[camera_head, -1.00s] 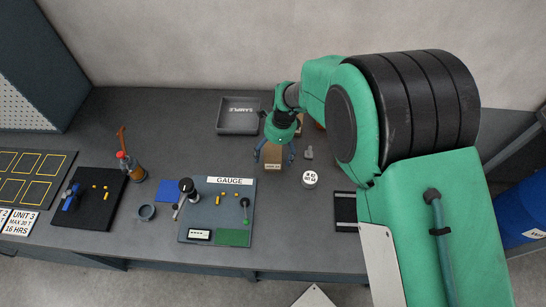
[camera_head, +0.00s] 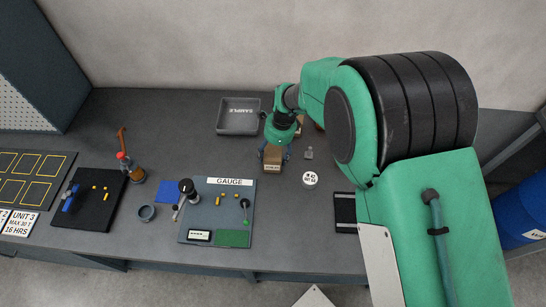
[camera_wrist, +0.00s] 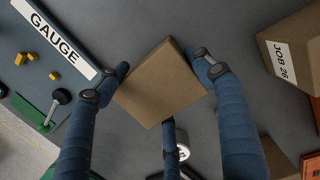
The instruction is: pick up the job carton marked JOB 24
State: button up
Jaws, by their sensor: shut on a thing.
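A small brown carton (camera_head: 273,160) is on the grey bench between my gripper's fingers. Its front label is too small to read in the head view, and no label shows on the carton in the wrist view (camera_wrist: 160,88). My gripper (camera_head: 274,153) is shut on this carton, with dark blue fingers at its opposite sides in the wrist view (camera_wrist: 161,64). I cannot tell whether the carton is clear of the bench. Another brown carton (camera_wrist: 295,50), marked JOB 26, stands to the right in the wrist view, apart from the fingers.
A grey SAMPLE tray (camera_head: 238,130) lies behind left. A GAUGE board (camera_head: 210,225) with small parts is to the front left. A round white-topped weight (camera_head: 310,179) and a small grey weight (camera_head: 309,153) stand close on the right. Bare bench lies between tray and board.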

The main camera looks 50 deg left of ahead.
aim_at(273, 152)
jog(key=shift+s, duration=0.1)
jog(key=shift+c, duration=0.2)
jog(key=shift+r+p, duration=0.35)
jog(key=shift+r, duration=1.25)
jog(key=shift+s+d+r, duration=0.1)
jog(key=shift+d+r, duration=0.1)
jog(key=shift+d, duration=0.1)
jog(key=s+d, duration=0.2)
jog(key=d, duration=0.2)
jog(key=s+d+r+p, duration=0.1)
jog(key=s+d, duration=0.2)
jog(key=d, duration=0.2)
jog(key=s+d, duration=0.2)
jog(key=d, duration=0.2)
jog(key=shift+s+d+r+p, duration=0.2)
jog(key=shift+s+p, duration=0.05)
jog(key=shift+p, duration=0.05)
